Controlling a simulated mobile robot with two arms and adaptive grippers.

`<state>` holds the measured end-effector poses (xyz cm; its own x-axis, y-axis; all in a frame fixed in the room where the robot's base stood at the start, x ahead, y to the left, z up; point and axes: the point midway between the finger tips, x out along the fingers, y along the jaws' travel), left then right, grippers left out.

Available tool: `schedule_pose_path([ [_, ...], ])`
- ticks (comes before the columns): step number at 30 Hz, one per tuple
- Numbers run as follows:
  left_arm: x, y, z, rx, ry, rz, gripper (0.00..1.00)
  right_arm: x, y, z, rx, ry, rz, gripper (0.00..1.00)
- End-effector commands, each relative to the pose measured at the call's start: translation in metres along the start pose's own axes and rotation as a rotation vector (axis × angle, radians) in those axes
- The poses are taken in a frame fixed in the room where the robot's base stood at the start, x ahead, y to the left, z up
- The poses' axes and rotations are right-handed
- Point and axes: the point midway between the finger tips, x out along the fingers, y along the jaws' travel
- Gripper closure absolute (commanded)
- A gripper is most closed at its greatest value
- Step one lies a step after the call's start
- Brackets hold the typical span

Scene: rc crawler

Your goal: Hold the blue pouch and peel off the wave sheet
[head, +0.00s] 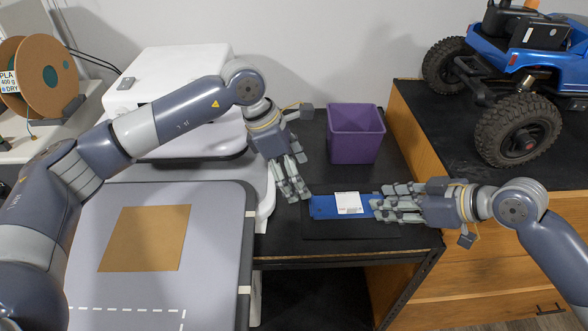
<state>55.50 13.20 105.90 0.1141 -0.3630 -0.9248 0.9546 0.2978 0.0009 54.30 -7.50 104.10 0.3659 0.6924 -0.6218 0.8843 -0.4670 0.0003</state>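The blue pouch (324,207) lies flat on a dark mat on the black bench top, long side running left to right. A white rectangular sheet or label (348,203) is on its middle; I cannot make out a wave pattern. My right gripper (377,203) reaches in from the right, its fingers over the pouch's right end and hiding it. Whether they grip it is not clear. My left gripper (296,193) points down beside the pouch's left end, fingertips close to it. I see no clear contact there, and its finger opening is hard to judge.
A purple bin (355,135) stands behind the pouch. A grey mat (225,260) with a tan square (146,238) is at left. A white machine (165,75) and a filament spool (42,75) stand behind. A blue crawler (520,60) sits on the raised cabinet at right.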

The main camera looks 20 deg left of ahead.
Motion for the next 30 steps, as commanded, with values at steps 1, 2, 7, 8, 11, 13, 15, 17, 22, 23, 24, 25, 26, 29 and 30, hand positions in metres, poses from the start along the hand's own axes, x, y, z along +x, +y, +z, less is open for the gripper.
schedule_pose_path([
  [1, 0.008, -0.001, 0.000, 0.000, 0.001, -0.003, 0.20, 0.000, 0.000, 0.000, 0.000, 0.000, 0.000, 0.67],
  [2, 0.013, -0.001, -0.001, 0.000, 0.002, -0.004, 0.20, 0.000, 0.000, 0.000, 0.000, 0.000, 0.000, 0.67],
  [7, 0.044, -0.001, 0.000, 0.001, 0.000, -0.004, 0.20, 0.000, 0.000, 0.000, 0.000, 0.000, 0.000, 0.67],
  [8, 0.050, -0.002, -0.001, 0.001, 0.001, -0.005, 0.20, 0.000, 0.000, 0.000, 0.000, 0.000, 0.000, 0.67],
  [11, 0.067, -0.001, 0.000, 0.002, -0.001, -0.004, 0.20, 0.000, 0.000, 0.000, 0.000, 0.000, 0.000, 0.67],
  [13, 0.077, -0.001, 0.000, 0.001, -0.002, -0.004, 0.20, 0.000, 0.000, 0.000, 0.000, 0.000, 0.000, 0.67],
  [15, 0.085, -0.001, 0.000, 0.002, -0.001, -0.004, 0.20, 0.000, 0.000, 0.000, 0.000, 0.000, 0.000, 0.67],
  [17, 0.090, -0.001, 0.000, 0.002, -0.002, -0.002, 0.20, 0.000, 0.000, 0.000, 0.000, 0.000, 0.000, 0.67],
  [22, 0.097, -0.001, 0.000, 0.002, -0.003, -0.001, 0.20, 0.000, 0.000, 0.000, 0.000, 0.000, 0.000, 0.67],
  [23, 0.097, -0.001, 0.000, 0.002, -0.003, -0.001, 0.20, 0.000, 0.000, 0.000, 0.000, 0.000, 0.000, 0.67],
  [24, 0.098, -0.001, 0.000, 0.002, -0.003, -0.001, 0.20, 0.000, 0.000, 0.000, 0.000, 0.000, 0.000, 0.67],
  [25, 0.098, -0.001, 0.000, 0.002, -0.003, -0.001, 0.20, 0.000, 0.000, 0.000, 0.000, 0.000, 0.000, 0.67],
  [26, 0.098, -0.001, 0.000, 0.002, -0.003, -0.001, 0.20, 0.000, 0.000, 0.000, 0.000, 0.000, 0.000, 0.67],
  [29, 0.097, -0.001, 0.000, 0.002, -0.003, -0.001, 0.20, 0.000, 0.000, 0.000, 0.000, 0.000, 0.000, 0.67],
  [30, 0.097, -0.001, 0.000, 0.002, -0.003, -0.001, 0.27, 0.000, 0.000, 0.000, 0.000, 0.000, 0.000, 0.67],
])
